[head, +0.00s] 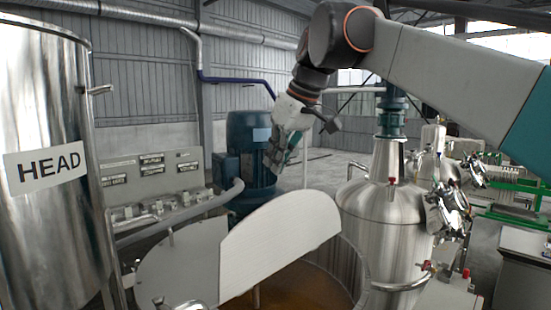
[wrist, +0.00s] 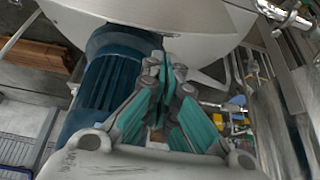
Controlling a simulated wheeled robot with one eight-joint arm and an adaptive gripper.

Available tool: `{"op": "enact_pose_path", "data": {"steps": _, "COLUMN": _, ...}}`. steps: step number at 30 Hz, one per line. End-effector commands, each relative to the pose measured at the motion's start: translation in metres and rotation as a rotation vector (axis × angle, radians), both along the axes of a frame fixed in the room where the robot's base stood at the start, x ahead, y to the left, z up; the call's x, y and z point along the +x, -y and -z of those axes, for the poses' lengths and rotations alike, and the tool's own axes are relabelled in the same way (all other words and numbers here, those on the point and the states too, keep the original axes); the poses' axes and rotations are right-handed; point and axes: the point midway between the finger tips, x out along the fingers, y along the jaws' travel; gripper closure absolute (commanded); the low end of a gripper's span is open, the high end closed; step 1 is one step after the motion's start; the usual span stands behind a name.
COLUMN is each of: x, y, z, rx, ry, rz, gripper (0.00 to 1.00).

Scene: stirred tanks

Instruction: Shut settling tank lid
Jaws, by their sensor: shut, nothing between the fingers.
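The settling tank (head: 345,270) stands open at the bottom centre of the head view, with brown liquid inside. Its lid (head: 285,240) is a pale half-round plate, raised and tilted on its straight edge. A second pale flat plate (head: 180,262) covers the tank's left part. My gripper (head: 285,163) is above and behind the raised lid in the head view, with teal fingers pointing down. In the wrist view its fingers (wrist: 163,62) are closed together and empty. The lid (wrist: 140,12) fills the top there, close to the fingertips; I cannot tell whether they touch.
A blue motor (head: 248,150) stands behind the lid, close to my gripper; it also shows in the wrist view (wrist: 105,85). A steel vessel (head: 385,220) stands right of the tank.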

Motion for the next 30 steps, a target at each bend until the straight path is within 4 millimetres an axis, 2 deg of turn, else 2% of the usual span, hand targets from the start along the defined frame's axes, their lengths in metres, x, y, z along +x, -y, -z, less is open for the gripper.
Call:
{"op": "enact_pose_path", "data": {"steps": 9, "x": 0.017, "y": -0.017, "z": 0.047, "rx": -0.001, "ry": 0.001, "rz": 0.000, "gripper": 1.00}}
{"op": "enact_pose_path", "data": {"steps": 15, "x": 0.024, "y": -0.025, "z": 0.067, "rx": -0.001, "ry": 0.001, "rz": 0.000, "gripper": 1.00}}
{"op": "enact_pose_path", "data": {"steps": 20, "x": 0.027, "y": -0.027, "z": 0.074, "rx": -0.001, "ry": 0.001, "rz": 0.000, "gripper": 1.00}}
{"op": "enact_pose_path", "data": {"steps": 30, "x": 0.027, "y": -0.027, "z": 0.075, "rx": 0.000, "ry": 0.001, "rz": 0.001, "gripper": 1.00}}
